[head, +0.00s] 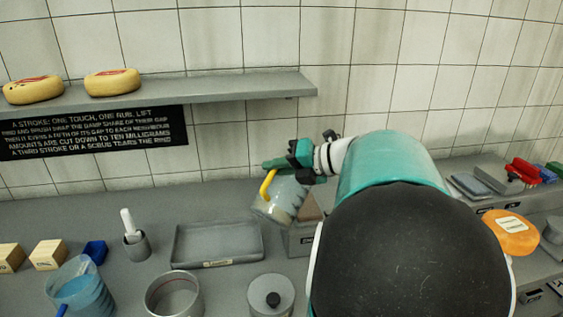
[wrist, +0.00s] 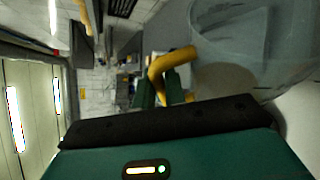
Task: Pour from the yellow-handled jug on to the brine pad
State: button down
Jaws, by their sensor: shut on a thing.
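The yellow-handled jug (head: 285,202) is clear and hangs tilted above the counter in the head view, right of the shallow grey tray. My gripper (head: 275,165) is shut on its yellow handle. In the wrist view the green fingers of my gripper (wrist: 160,88) are at the bent yellow handle (wrist: 174,61), and the clear jug body (wrist: 250,45) fills the upper right. No stream shows leaving the jug. The shallow grey tray (head: 217,263) has a small label that I cannot read, so I cannot tell whether it is the brine pad.
A blue-tinted jug (head: 88,290), a grey round pot (head: 173,296) and a lidded grey pot (head: 271,297) stand in front. A cup with a white-handled tool (head: 137,246) is left of the tray. A shelf (head: 220,88) with two cheese wheels hangs above.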

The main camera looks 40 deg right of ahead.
jog(key=shift+a+f, duration=0.1)
jog(key=shift+a, duration=0.15)
jog(key=shift+s+a+f+n+h, duration=0.15)
jog(key=shift+a+n+h, duration=0.35)
jog(key=shift+a+n, duration=0.3)
jog(key=shift+a+f, duration=0.15)
jog(key=shift+a, duration=0.2)
